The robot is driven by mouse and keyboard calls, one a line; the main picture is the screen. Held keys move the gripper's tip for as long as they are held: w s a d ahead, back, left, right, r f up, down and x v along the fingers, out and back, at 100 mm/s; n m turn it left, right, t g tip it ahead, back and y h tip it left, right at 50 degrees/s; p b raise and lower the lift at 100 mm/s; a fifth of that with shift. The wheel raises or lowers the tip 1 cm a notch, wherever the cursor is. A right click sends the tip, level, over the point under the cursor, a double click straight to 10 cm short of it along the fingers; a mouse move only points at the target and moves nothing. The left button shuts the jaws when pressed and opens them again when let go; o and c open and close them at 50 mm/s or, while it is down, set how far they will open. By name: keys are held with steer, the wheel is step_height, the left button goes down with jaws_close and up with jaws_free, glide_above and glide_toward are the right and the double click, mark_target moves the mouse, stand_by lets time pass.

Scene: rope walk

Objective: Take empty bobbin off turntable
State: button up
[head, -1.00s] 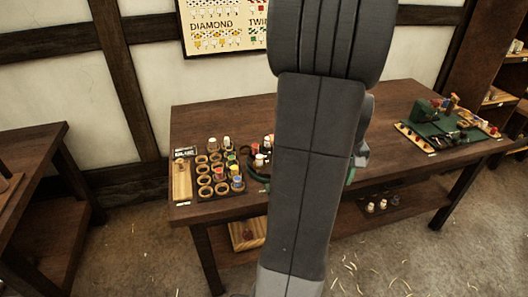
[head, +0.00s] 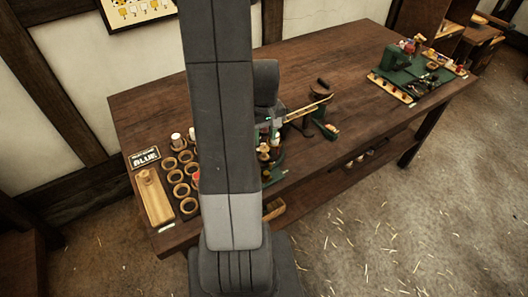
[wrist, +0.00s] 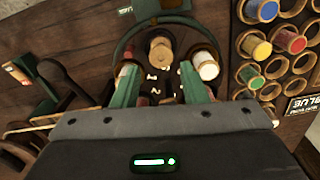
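In the wrist view the turntable (wrist: 117,50) shows as a dark round rim with bobbins standing on it. A bare wooden bobbin (wrist: 160,48), seemingly the empty one, stands near the top middle. A white-wound bobbin (wrist: 205,66) is to its right, and a partly hidden red and white bobbin (wrist: 126,70) is to its left. My gripper (wrist: 160,70) has its two green fingers apart with nothing held between them. The bare bobbin shows just beyond the gap between the fingertips. In the head view my arm hides much of the turntable.
A rack of ring holders (head: 183,174) with a few coloured bobbins stands left of the turntable, beside a BLUE sign (head: 145,157) and a wooden tray (head: 154,197). A winder with a wooden arm (head: 307,109) stands to the right. The table's (head: 350,60) back middle is clear.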

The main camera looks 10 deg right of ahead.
mark_target(264, 148)
steer(key=shift+f+p, duration=0.55)
steer(key=shift+f, duration=2)
steer(key=c, duration=0.7)
